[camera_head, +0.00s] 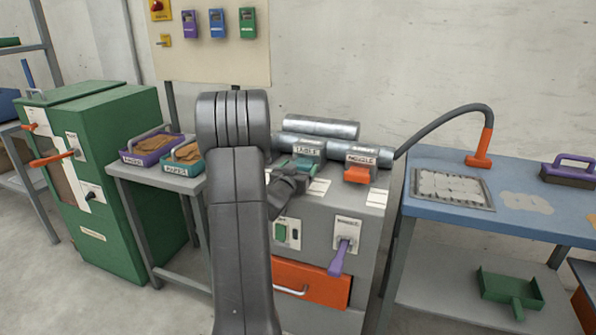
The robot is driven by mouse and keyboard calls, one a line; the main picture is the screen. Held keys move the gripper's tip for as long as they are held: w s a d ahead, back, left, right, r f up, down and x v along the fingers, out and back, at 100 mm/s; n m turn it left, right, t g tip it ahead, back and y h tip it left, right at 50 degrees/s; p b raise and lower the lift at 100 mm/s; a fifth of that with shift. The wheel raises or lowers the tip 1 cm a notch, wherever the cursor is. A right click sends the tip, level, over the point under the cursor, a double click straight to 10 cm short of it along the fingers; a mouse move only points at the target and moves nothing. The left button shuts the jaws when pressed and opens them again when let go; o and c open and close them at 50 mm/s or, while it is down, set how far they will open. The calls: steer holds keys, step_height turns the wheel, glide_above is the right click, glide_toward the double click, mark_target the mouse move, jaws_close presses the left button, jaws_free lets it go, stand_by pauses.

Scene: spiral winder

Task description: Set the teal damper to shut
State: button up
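The teal damper (304,163) sits on top of the grey machine, under a tilted label plate that seems to read "TABLE". Only part of it shows, because my arm and gripper cover its left and near side. My dark gripper (288,182) is at the near left side of this damper, close to it. I cannot tell whether they touch. The fingers are small and dark, so their opening is not clear. The damper's exact setting is not readable.
An orange damper (357,174) stands just right of the teal one. Silver ducts (321,127) lie behind. A purple lever (341,256) and an orange drawer (325,286) are on the machine's front. A blue table (520,227) stands right, a green cabinet (125,120) left.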

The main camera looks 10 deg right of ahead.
steer(key=shift+o, duration=1.2)
steer(key=shift+f, duration=0.1)
steer(key=v, duration=1.3)
steer(key=shift+s+a, duration=0.2)
steer(key=shift+s, duration=0.1)
steer(key=x, duration=1.3)
steer(key=shift+w+d, duration=0.2)
steer(key=shift+w, duration=0.05)
steer(key=shift+s+a, duration=0.15)
steer(key=shift+s, duration=0.05)
